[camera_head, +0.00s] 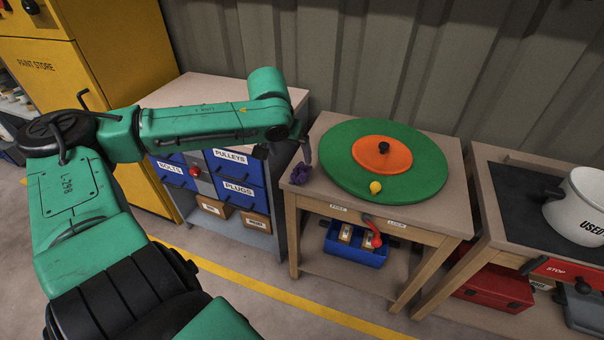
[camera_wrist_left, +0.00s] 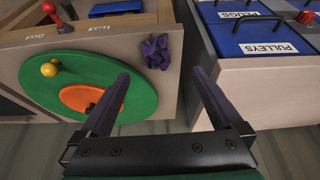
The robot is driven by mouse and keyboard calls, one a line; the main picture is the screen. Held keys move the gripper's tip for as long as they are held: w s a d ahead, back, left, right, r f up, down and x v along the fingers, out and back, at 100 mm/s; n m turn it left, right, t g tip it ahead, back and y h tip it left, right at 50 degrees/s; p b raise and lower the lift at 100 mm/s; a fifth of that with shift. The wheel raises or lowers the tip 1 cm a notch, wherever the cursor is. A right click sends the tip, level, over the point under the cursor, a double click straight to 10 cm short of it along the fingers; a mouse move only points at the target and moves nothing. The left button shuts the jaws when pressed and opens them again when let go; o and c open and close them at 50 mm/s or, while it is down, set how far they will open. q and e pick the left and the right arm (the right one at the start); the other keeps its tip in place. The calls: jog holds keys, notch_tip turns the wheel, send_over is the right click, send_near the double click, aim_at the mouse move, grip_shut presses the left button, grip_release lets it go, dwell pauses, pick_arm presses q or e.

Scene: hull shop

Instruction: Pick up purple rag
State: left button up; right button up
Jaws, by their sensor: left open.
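The purple rag (camera_head: 300,174) lies crumpled on the left corner of the wooden table top, just left of the green disc. It also shows in the left wrist view (camera_wrist_left: 156,51), ahead of the fingers. My left gripper (camera_head: 300,150) hangs just above and behind the rag in the head view. In the left wrist view its two fingers (camera_wrist_left: 162,92) are spread apart with nothing between them. The rag is beyond the fingertips, and I see no contact. My right gripper is in neither view.
A green turntable disc (camera_head: 431,158) with an orange centre and a yellow knob (camera_head: 375,187) fills most of the table (camera_head: 452,165). A blue-drawer cabinet (camera_head: 236,177) stands left, with a gap between. A white pot (camera_head: 577,210) stands on the right bench.

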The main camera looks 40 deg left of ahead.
aim_at(300, 171)
pick_arm(q)
jog(key=shift+n, duration=0.3)
jog(key=b+x, duration=0.1)
jog(key=x, duration=0.3)
jog(key=b+x, duration=0.1)
jog(key=x, duration=0.3)
jog(key=b+x, duration=0.1)
jog(key=x, duration=0.3)
jog(key=shift+w+d+r, duration=0.15)
jog(key=shift+w+d, duration=0.05)
jog(key=shift+w, duration=0.2)
jog(key=shift+c, duration=1.2)
jog(key=c, duration=1.2)
